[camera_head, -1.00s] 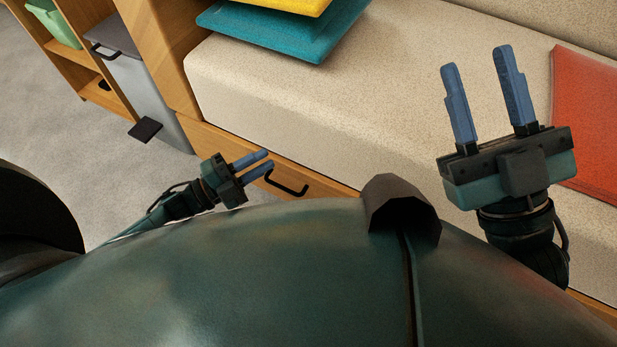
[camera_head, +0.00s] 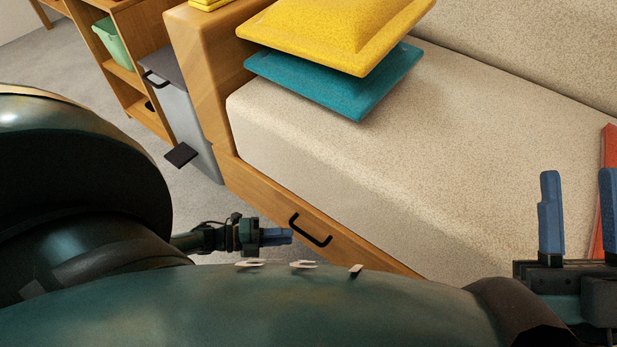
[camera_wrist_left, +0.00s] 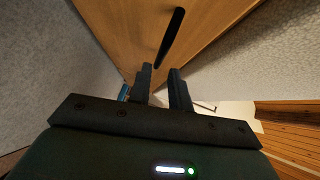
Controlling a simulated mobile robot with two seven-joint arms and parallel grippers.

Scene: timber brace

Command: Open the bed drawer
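The bed drawer's wooden front (camera_head: 265,195) runs along the base of the beige bed and looks flush with it. Its black bar handle (camera_head: 310,230) is bare, with nothing gripping it. My left gripper (camera_head: 290,236) is low in front of the drawer, its blue fingertips just left of the handle. In the left wrist view the two fingers (camera_wrist_left: 160,75) stand apart with an empty gap, and the dark handle (camera_wrist_left: 171,38) lies beyond the tips. My right gripper (camera_head: 580,200) is open and empty over the bed at the right edge, partly cut off.
A yellow cushion (camera_head: 340,30) lies on a teal cushion (camera_head: 350,92) on the bed. A grey bin (camera_head: 190,125) with a black pedal (camera_head: 181,155) stands left of the bed, near a wooden shelf (camera_head: 125,75). Grey floor (camera_head: 110,105) is clear before the shelf.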

